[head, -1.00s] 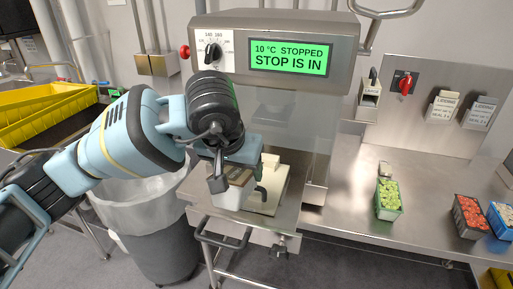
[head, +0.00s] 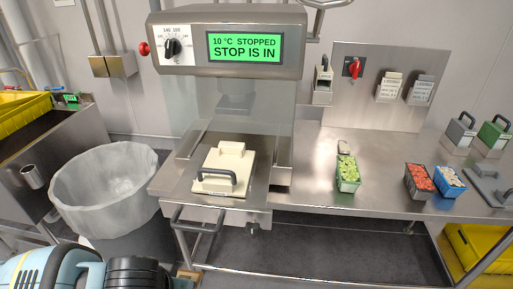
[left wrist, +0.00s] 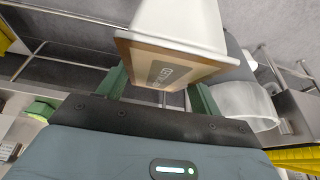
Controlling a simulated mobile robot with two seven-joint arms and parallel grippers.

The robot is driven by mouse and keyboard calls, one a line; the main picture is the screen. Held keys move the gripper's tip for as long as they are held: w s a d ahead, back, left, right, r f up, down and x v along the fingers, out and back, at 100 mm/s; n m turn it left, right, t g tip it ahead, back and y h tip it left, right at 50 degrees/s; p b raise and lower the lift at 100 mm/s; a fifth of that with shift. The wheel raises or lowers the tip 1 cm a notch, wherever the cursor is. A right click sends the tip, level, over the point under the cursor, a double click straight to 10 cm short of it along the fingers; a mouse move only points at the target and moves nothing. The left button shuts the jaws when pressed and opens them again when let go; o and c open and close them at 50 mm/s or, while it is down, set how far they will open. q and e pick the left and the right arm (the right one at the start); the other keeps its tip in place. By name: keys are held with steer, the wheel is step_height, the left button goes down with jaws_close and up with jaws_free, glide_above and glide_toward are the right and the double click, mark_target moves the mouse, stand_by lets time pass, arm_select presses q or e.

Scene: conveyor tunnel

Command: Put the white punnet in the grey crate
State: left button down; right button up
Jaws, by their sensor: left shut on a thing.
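The white punnet (left wrist: 180,22) is held in my left gripper (left wrist: 160,82), large in the left wrist view. A brown lid or film with a dark printed label covers its face toward the camera. The green fingers are on either side of it, partly hidden behind it. In the head view my left arm is at the bottom left, and a small brown edge beside it may be the punnet's lid. I cannot make out a grey crate in either view. My right gripper is not in view.
A sealing machine (head: 230,45) reads "STOPPED, STOP IS IN"; a cream block with a dark handle (head: 222,170) sits on its tray. A lined bin (head: 105,185) stands left. Filled punnets, green (head: 347,172) and red (head: 419,182), stand on the steel bench. A yellow crate (head: 480,250) is lower right.

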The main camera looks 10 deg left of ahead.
arm_select(q)
steer(key=s+a+f, duration=0.2)
steer(key=s+f, duration=0.7)
steer(key=f, duration=0.3)
steer(key=shift+s+f+g, duration=0.2)
steer(key=shift+g, duration=0.1)
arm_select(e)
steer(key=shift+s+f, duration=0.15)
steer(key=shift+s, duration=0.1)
arm_select(q)
steer(key=shift+d, duration=0.2)
steer(key=shift+d+g, duration=0.25)
steer(key=shift+g, duration=0.05)
steer(key=shift+a, duration=0.1)
